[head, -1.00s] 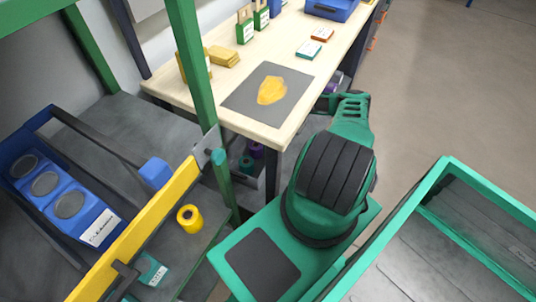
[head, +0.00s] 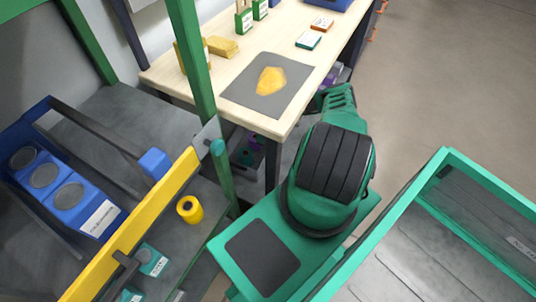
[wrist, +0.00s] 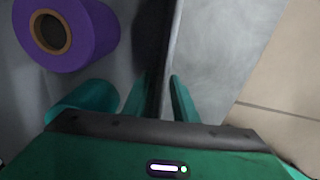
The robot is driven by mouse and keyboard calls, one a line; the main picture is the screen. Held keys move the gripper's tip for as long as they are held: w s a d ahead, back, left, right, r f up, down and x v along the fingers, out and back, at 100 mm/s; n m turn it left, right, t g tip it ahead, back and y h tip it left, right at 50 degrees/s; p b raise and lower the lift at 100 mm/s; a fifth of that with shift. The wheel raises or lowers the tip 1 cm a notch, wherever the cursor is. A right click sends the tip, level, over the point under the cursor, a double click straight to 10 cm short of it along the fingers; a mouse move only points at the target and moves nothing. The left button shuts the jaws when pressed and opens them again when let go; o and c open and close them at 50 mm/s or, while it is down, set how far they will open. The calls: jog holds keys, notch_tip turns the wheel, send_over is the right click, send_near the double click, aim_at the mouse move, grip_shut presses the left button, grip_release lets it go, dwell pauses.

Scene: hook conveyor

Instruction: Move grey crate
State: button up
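In the wrist view a grey crate (wrist: 125,22) has its dark rim running between my two fingers. A purple spool (wrist: 70,32) and a teal spool (wrist: 83,100), partly hidden by my gripper, lie on the left side of this wall. My gripper (wrist: 160,85) is seen close up, with one finger on each side of the wall, close against it; it appears shut on it. In the head view my gripper is at the table's right edge, low beside it, and its fingertips are hidden. A purple spool (head: 332,73) shows there beneath the tabletop.
The wooden table (head: 220,80) holds a grey mat with a yellow piece and small boxes. A green post and yellow rail (head: 180,185) stand left, near blue bins (head: 65,195). Open floor (head: 440,70) lies upper right.

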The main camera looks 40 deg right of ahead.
jog(key=shift+f, duration=0.15)
grip_shut()
dwell(1.4)
